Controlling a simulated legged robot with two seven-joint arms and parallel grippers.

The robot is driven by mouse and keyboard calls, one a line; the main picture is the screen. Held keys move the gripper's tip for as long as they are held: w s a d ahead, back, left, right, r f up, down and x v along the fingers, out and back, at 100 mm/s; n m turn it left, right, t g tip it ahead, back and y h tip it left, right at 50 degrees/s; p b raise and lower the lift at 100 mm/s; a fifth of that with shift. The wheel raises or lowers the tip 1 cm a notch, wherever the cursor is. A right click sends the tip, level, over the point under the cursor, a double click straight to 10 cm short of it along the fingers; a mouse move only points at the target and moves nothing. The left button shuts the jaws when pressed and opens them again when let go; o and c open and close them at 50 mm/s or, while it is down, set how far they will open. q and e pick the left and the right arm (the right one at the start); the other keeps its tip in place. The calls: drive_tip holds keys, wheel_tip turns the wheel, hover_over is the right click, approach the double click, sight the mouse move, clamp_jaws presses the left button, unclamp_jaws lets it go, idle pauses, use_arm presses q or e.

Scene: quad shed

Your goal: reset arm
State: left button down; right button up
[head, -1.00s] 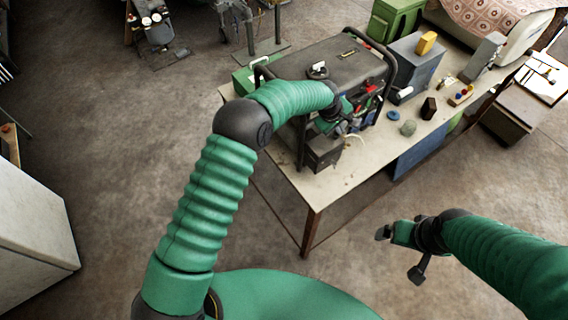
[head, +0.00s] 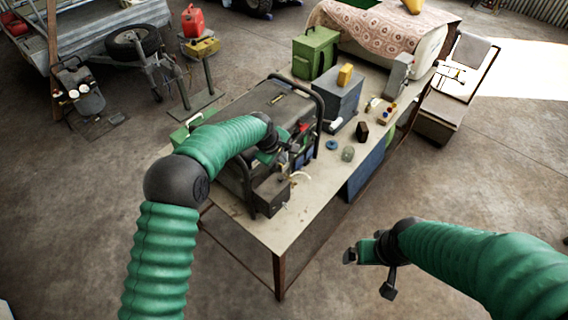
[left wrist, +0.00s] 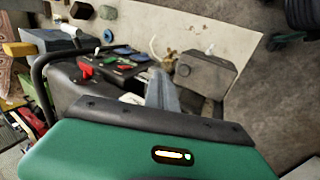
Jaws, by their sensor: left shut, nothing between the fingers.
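My left arm reaches over the table to the front panel of a black-framed generator (head: 270,103). My left gripper (head: 289,154) is shut and empty, close to the panel; I cannot tell whether it touches. In the left wrist view its grey fingers (left wrist: 163,93) are together in front of the panel, which has a red switch and blue sockets (left wrist: 122,52). A dark grey box (head: 271,196) with a pale cable is just below the gripper. My right gripper (head: 369,272) is open and empty, beyond the table's right edge, over the floor.
The table (head: 240,229) also bears a blue-grey box (head: 335,98) with a yellow block on it, a green canister (head: 315,52), a blue disc (head: 331,145) and several small items. A chair (head: 455,90) stands at the right. A trailer (head: 85,30) is back left.

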use_arm(q)
wheel_tip(320, 180, up, 8)
drive_tip(key=r+b, duration=0.1)
drive_tip(key=b, duration=0.1)
drive_tip(key=s+a+f+m+y+b, duration=0.1)
drive_tip(key=s+a+f+m+b, duration=0.2)
drive_tip(key=s, duration=0.8)
drive_tip(key=s+a+f+m+g+y+b, duration=0.1)
drive_tip(key=s+a+f+m+b, duration=0.3)
drive_tip(key=s+a+f, duration=0.4)
drive_tip(key=s+a+f+m+b, duration=0.3)
drive_tip(key=s+a+f, duration=0.2)
drive_tip(key=s, duration=1)
wheel_tip(320, 180, down, 3)
drive_tip(key=shift+a+r+m+g+y, duration=0.1)
drive_tip(key=shift+a+m+g+y, duration=0.2)
drive_tip(key=shift+g+y, duration=0.1)
use_arm(e)
drive_tip(key=s+x, duration=0.3)
drive_tip(key=x, duration=1)
drive_tip(key=shift+d+f, duration=0.15)
drive_tip(key=shift+f, duration=0.4)
use_arm(q)
drive_tip(key=shift+d, duration=0.15)
use_arm(e)
drive_tip(key=shift+d, duration=0.1)
